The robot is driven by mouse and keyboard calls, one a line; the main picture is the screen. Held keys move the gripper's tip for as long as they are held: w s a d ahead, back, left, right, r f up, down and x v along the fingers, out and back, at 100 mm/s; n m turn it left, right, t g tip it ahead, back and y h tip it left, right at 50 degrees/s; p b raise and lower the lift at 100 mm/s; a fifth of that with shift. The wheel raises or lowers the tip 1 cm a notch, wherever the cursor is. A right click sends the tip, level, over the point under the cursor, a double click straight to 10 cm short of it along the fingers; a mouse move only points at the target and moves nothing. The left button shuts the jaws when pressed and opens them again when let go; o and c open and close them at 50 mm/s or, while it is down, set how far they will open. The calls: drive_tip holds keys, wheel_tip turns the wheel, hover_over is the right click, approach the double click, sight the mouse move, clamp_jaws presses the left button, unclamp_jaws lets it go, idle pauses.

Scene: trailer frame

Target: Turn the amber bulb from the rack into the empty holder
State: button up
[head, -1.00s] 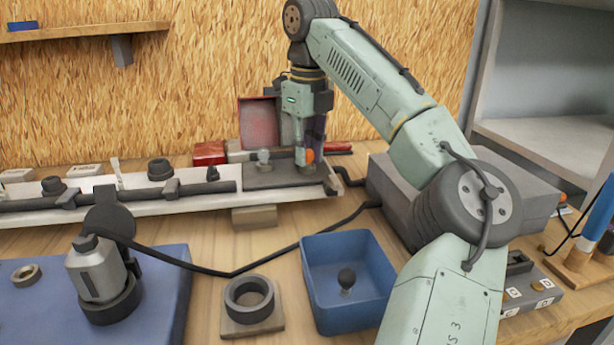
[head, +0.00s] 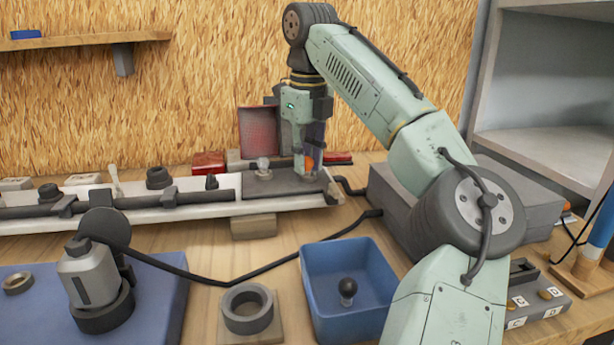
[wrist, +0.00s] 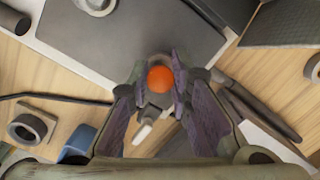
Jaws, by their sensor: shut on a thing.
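The amber bulb (head: 308,162) shows as an orange ball between the fingers of my gripper (head: 309,168), which is shut on it. In the wrist view the orange bulb (wrist: 160,79) sits between the purple fingertips (wrist: 159,82). The gripper points down over the dark grey plate (head: 285,183) at the right end of the long white frame. A clear bulb (head: 263,166) stands upright on that plate, left of the gripper. The fingers hide the amber bulb's base, so I cannot tell whether it sits in a holder.
A blue bin (head: 322,262) holds a dark round-topped piece (head: 347,288). A dark ring on a wooden block (head: 248,310) lies left of it. A red-faced panel (head: 258,130) stands behind the plate. A grey box (head: 390,197) and a black cable (head: 228,277) lie nearby.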

drive_tip(key=o, duration=0.8)
drive_tip(key=shift+o, duration=0.3)
drive_tip(key=o, duration=0.4)
drive_tip(key=shift+c, duration=0.2)
drive_tip(key=shift+r, duration=0.15)
wheel_tip(320, 180, up, 7)
drive_tip(key=p, duration=0.8)
